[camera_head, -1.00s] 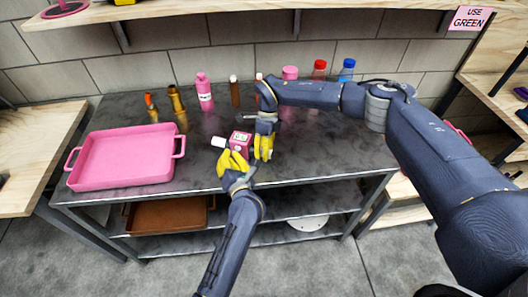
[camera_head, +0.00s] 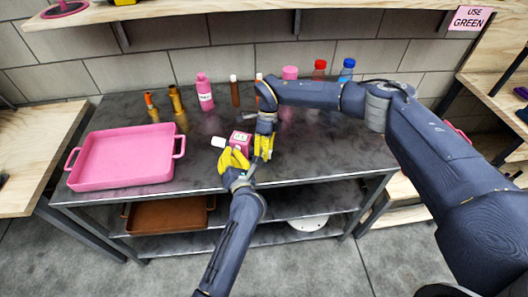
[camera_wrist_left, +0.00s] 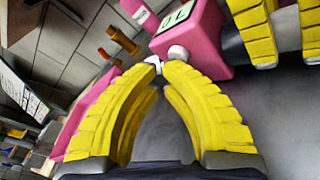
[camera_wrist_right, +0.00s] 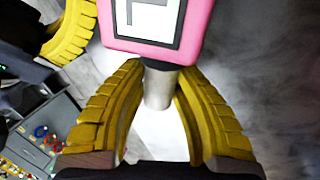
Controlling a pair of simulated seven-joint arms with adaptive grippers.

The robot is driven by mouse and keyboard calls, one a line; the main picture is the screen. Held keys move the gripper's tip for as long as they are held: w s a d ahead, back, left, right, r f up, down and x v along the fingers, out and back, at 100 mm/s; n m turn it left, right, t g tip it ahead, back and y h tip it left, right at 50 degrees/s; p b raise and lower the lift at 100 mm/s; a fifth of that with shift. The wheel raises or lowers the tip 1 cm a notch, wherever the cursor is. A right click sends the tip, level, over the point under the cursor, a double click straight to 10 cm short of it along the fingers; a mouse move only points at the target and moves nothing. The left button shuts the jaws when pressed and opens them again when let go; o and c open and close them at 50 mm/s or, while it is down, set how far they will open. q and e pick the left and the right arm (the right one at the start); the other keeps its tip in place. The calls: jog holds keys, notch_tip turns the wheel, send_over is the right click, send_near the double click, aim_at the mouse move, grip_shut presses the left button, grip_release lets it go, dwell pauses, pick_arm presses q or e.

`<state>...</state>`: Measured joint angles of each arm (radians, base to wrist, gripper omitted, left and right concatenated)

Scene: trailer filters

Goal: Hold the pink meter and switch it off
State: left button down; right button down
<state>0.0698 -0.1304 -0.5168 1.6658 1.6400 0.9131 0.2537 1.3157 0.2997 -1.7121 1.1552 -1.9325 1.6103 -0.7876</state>
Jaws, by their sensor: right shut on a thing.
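The pink meter (camera_head: 241,138) has a light display and sits above the dark tabletop near its front edge; a white cylinder (camera_head: 218,142) sticks out on its left. My right gripper (camera_head: 264,146) is shut on the meter's grey stem (camera_wrist_right: 160,88), seen between its yellow fingers in the right wrist view. My left gripper (camera_head: 231,160) is in front of the meter, its fingertips nearly together with nothing seen between them. In the left wrist view, the meter (camera_wrist_left: 205,45) is just beyond these fingertips, and a white round knob (camera_wrist_left: 177,52) appears close to them; contact is unclear.
A pink tray (camera_head: 122,160) stands on the left of the table (camera_head: 200,185). Bottles line the back, including a pink bottle (camera_head: 204,92), a red-capped one (camera_head: 319,70) and a blue-capped one (camera_head: 347,70). The tabletop between tray and meter is clear.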

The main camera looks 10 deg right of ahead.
pick_arm(q)
jog(key=shift+w+d, duration=0.1)
jog(key=shift+w, duration=0.05)
dwell(0.4)
jog(key=shift+s, duration=0.2)
jog(key=shift+s+a, duration=0.3)
jog(key=shift+s, duration=0.1)
jog(key=shift+s, duration=0.1)
jog(key=shift+s+a, duration=0.4)
jog(key=shift+s, duration=0.5)
jog(key=shift+s+a, duration=0.45)
jog(key=shift+s, duration=0.4)
jog(key=shift+s+a, duration=0.4)
jog(key=shift+s, duration=0.5)
pick_arm(e)
jog(key=c, duration=1.1)
grip_release()
jog(key=shift+r, duration=0.1)
